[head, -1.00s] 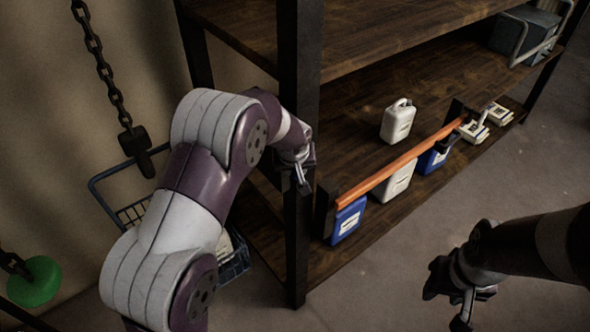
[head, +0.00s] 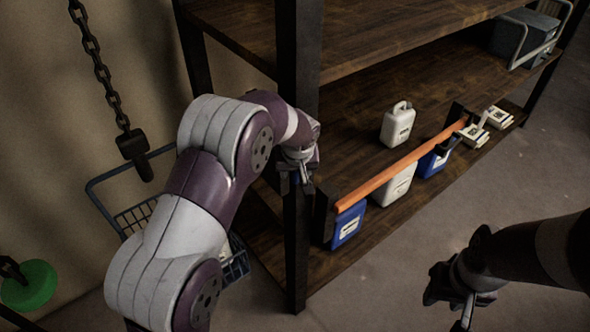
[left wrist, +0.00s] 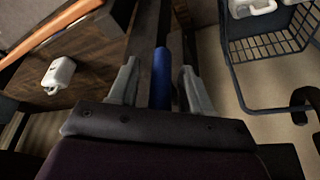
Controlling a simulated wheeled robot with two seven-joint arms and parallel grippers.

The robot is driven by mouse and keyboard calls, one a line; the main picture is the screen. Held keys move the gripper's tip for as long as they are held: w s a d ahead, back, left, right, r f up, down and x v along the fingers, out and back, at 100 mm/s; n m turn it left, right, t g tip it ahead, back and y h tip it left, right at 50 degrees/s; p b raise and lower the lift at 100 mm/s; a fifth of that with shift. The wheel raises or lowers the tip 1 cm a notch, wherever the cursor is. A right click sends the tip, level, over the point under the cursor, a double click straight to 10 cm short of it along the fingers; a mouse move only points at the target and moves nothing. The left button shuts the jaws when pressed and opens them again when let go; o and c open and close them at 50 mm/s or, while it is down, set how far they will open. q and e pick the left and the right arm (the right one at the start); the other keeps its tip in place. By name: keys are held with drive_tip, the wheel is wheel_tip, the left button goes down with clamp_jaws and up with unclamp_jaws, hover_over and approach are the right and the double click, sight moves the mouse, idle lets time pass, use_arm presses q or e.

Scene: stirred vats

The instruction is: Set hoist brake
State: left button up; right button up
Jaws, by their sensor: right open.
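A blue bar (left wrist: 161,75), perhaps the brake handle, stands in front of the dark shelf post in the left wrist view. My left gripper (left wrist: 160,88) is open, with one finger on each side of the bar and a small gap visible on both sides. In the head view my left gripper (head: 297,180) is at the post, with a little blue showing by its fingers. The rest of the bar is hidden by my arm. My right gripper (head: 462,305) is open and empty over the floor at the lower right.
A chain (head: 102,75) with a dark hook block (head: 133,150) hangs at the left, above a wire basket (head: 133,215). A green disc (head: 30,286) is at the lower left. The shelf holds white and blue jugs (head: 398,125) behind an orange bar (head: 400,165).

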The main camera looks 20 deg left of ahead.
use_arm(q)
drive_tip(key=b+v, duration=0.4)
drive_tip(key=v, duration=0.8)
drive_tip(key=shift+r, duration=0.3)
